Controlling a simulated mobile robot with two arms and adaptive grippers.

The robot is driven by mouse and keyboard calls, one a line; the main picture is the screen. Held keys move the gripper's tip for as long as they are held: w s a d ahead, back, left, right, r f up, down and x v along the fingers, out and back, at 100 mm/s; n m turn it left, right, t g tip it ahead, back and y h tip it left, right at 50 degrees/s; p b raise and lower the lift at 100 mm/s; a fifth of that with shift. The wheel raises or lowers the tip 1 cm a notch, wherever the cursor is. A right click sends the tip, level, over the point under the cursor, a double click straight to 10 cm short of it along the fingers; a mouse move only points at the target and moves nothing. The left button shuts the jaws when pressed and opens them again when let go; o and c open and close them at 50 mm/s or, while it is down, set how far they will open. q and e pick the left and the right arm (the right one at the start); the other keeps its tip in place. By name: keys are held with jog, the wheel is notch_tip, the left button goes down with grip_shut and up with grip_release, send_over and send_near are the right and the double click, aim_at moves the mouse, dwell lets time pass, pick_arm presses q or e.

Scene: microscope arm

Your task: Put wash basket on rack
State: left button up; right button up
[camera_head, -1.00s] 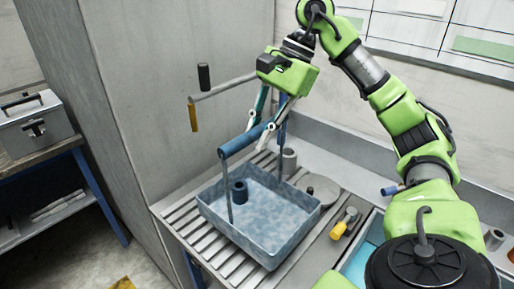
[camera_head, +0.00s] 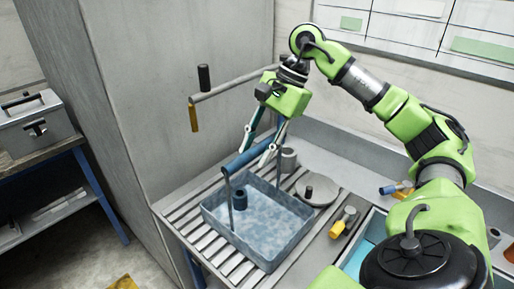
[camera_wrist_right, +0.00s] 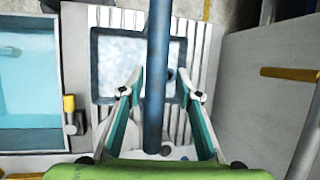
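The wash basket (camera_head: 292,237) is a blue-grey open box with a tall blue bar handle (camera_head: 243,159). It sits on the slatted rack (camera_head: 181,214), level as far as I can see. A dark ring-shaped part (camera_head: 240,199) is inside it. My right gripper (camera_head: 257,153) is above the basket with its fingers on either side of the handle. In the right wrist view the handle (camera_wrist_right: 157,75) runs between the open fingers (camera_wrist_right: 160,72), with gaps on both sides. My left gripper is not in view.
A yellow-and-grey tool (camera_head: 343,223) and a round lid (camera_head: 316,190) lie right of the basket. A basin with blue liquid (camera_wrist_right: 28,80) is beside the rack. A grey wall pipe (camera_head: 228,89) with a yellow end is left of my right gripper. A toolbox (camera_head: 33,121) stands far left.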

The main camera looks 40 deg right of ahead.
jog(key=shift+r, duration=0.1)
jog(key=v, duration=0.7)
jog(key=p+v, duration=0.2)
jog(key=v, duration=0.3)
jog(key=shift+s, duration=0.1)
dwell(0.4)
